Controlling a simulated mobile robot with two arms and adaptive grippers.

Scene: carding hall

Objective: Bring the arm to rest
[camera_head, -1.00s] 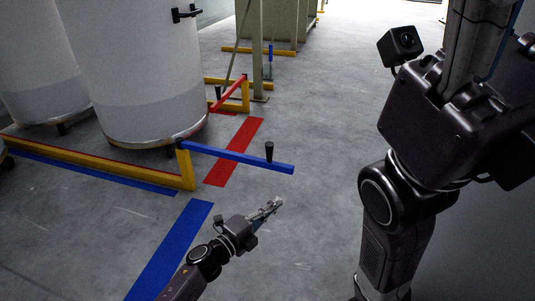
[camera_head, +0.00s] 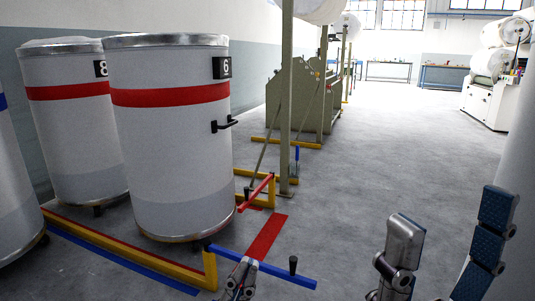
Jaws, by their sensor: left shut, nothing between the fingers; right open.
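My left gripper (camera_head: 241,272) shows at the bottom edge, left of centre. Its fingers are together with nothing between them, and it overlaps the near end of a red floor strip in the picture. My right gripper (camera_head: 453,222) is at the lower right, close to the camera. Its fingers point up and stand wide apart, with only bare floor seen between them. The rest of both arms is mostly out of frame.
White cans numbered 6 (camera_head: 170,150) and 8 (camera_head: 70,130) stand at left behind a yellow floor rail (camera_head: 125,253). A blue bar (camera_head: 275,271) and a red bar (camera_head: 256,192) stick out near can 6. A green machine (camera_head: 300,100) stands behind. The central aisle floor is clear.

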